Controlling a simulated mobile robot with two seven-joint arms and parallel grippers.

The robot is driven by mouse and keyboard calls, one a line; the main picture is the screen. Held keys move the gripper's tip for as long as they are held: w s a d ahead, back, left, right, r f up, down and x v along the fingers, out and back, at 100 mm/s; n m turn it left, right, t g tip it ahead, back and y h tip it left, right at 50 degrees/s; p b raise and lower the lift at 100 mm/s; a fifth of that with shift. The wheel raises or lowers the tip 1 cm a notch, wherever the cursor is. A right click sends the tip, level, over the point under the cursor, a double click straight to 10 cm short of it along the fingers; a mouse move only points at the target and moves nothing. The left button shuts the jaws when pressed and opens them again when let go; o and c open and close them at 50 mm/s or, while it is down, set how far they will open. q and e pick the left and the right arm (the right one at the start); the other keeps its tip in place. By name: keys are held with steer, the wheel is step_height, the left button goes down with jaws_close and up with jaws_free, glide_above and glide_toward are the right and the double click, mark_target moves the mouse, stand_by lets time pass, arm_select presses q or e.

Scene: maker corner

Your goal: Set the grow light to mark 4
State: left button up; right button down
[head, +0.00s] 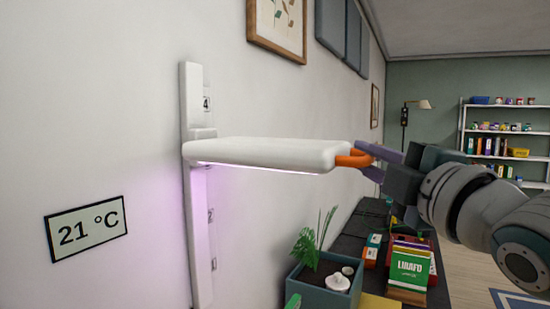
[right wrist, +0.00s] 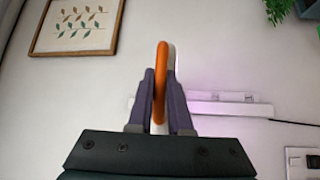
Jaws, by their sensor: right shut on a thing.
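The grow light (head: 270,153) is a white flat panel with a purple glow beneath it, in the head view. It sits on a white vertical rail (head: 197,240) on the wall. A label with the number 4 (head: 207,104) is on the rail above the panel's bracket; a lower label (head: 211,215) is too small to read surely. An orange loop handle (head: 353,160) is at the panel's right end. My right gripper (head: 368,160) is shut on this handle. In the right wrist view the orange handle (right wrist: 160,85) stands between the two purple fingers (right wrist: 161,90). My left gripper is not in view.
Below the panel, a blue-grey planter (head: 322,293) with a plant and a small white pot stands on a dark bench (head: 372,222). Boxes and a green-fronted packet (head: 408,270) stand to its right. A wall display (head: 86,227) reads 21 °C. Shelves (head: 508,130) are far off at right.

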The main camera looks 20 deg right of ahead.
step_height(320, 180, up, 9)
steer(key=p, duration=0.6)
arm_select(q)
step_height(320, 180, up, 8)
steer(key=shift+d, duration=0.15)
arm_select(e)
steer(key=shift+f, duration=0.1)
steer(key=c, duration=0.8)
jaws_free()
steer(key=shift+c, duration=0.2)
steer(key=shift+f, duration=0.1)
